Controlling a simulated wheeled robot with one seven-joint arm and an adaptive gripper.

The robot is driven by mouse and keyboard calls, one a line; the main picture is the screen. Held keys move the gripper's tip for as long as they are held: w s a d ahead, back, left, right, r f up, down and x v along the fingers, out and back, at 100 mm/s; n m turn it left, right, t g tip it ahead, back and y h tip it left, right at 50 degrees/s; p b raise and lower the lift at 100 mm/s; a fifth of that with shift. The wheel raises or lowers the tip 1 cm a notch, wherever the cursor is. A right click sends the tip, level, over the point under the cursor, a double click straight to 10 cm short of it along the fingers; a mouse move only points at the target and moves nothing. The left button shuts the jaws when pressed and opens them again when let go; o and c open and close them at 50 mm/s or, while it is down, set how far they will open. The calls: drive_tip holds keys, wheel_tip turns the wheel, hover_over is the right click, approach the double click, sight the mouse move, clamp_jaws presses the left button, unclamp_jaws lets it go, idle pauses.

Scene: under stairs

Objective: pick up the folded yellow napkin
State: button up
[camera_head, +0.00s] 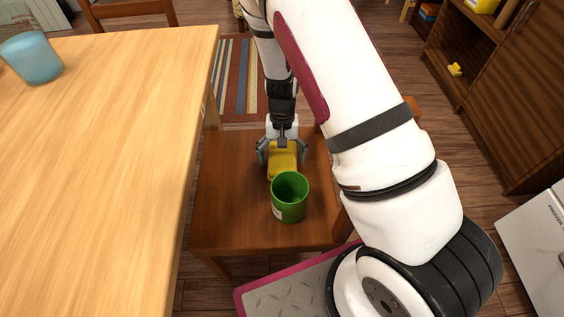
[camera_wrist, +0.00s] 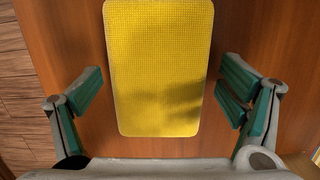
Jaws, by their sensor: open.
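The folded yellow napkin (camera_head: 283,161) lies on the low brown wooden table (camera_head: 230,215), partly hidden by the green cup and my gripper in the head view. In the wrist view the napkin (camera_wrist: 160,68) shows as a flat yellow rectangle with a woven texture. My gripper (camera_head: 277,152) is above it, pointing down. In the wrist view my gripper (camera_wrist: 162,94) is open, with one finger to each side of the napkin and a gap between each finger and its edge. A shadow falls on the napkin's right part.
A green cup (camera_head: 290,199) stands on the low table right in front of the napkin. A larger light wooden table (camera_head: 105,130) with a blue cup (camera_head: 31,58) rises close on the left. A brown cabinet (camera_head: 520,90) stands at the right.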

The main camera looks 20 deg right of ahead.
sight(282, 157)
drive_tip(key=shift+f, duration=0.1)
drive_tip(key=c, duration=1.2)
drive_tip(key=shift+c, duration=0.3)
drive_tip(key=shift+r, duration=0.35)
wheel_tip(282, 157, up, 3)
drive_tip(key=shift+f+p, duration=0.1)
drive_tip(key=shift+p, duration=0.9)
drive_tip(key=w+a+p, duration=0.1)
drive_tip(key=w, duration=0.4)
drive_tip(key=w+a+r, duration=0.1)
drive_tip(key=w, duration=0.4)
drive_tip(key=w+a+p, duration=0.1)
drive_tip(key=w+a, duration=0.1)
drive_tip(key=w, duration=0.3)
drive_tip(key=shift+w+a+r+p, duration=0.1)
drive_tip(key=shift+w+r+p, duration=0.15)
drive_tip(key=shift+p, duration=0.05)
drive_tip(key=o, duration=0.4)
drive_tip(key=shift+c, duration=0.2)
drive_tip(key=c, duration=0.9)
